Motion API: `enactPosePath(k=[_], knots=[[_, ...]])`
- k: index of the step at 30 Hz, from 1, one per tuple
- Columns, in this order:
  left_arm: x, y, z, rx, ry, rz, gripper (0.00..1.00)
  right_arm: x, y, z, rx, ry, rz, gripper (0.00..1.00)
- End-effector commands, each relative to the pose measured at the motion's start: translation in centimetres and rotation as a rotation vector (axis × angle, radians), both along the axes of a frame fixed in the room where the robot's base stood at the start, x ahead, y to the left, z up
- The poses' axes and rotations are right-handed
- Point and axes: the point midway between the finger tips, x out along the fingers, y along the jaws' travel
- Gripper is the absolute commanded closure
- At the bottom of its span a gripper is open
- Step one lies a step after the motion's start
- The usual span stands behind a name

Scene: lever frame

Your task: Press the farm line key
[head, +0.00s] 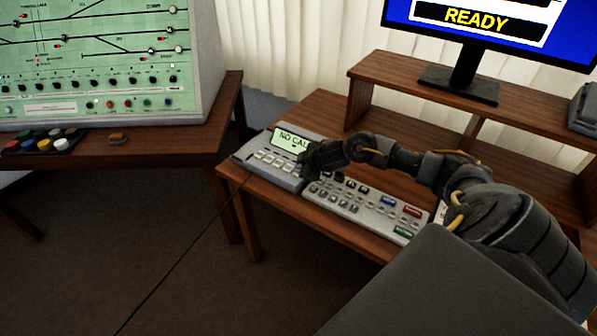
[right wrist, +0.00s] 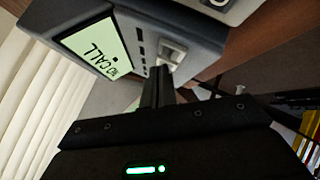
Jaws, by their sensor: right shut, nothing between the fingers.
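A grey phone unit (head: 262,152) with a lit green screen reading "NO CALL" (head: 288,141) sits at the left end of the wooden desk. Small pale keys (head: 270,160) lie below its screen; their labels are too small to read, so I cannot tell which is the farm line key. My right gripper (head: 308,163) is shut and empty at the unit's right side. In the right wrist view its fingertips (right wrist: 158,72) are right by a pale key (right wrist: 172,52); I cannot tell whether they touch. My left gripper is not in view.
A keyboard panel (head: 365,205) with several buttons lies right of the unit. A monitor (head: 480,30) reading "READY" stands on a raised shelf behind. A green track-diagram panel (head: 90,60) stands on another desk at left. A cable (head: 185,252) hangs across the floor gap.

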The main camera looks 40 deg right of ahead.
Motion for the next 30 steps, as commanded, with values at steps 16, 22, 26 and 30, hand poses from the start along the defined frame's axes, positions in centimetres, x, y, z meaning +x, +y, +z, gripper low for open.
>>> enactPosePath(k=[16, 22, 26, 30], knots=[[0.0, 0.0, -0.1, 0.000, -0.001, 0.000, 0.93, 0.0, 0.0, -0.8, 0.000, 0.000, 0.000, 1.00], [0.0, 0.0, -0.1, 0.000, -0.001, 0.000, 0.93, 0.0, 0.0, -0.9, 0.000, 0.000, 0.000, 1.00], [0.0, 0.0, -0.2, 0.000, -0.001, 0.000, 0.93, 0.0, 0.0, -1.0, 0.000, 0.000, 0.000, 1.00], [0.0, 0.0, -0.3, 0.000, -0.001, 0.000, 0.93, 0.0, 0.0, -1.2, 0.001, 0.000, -0.001, 1.00]])
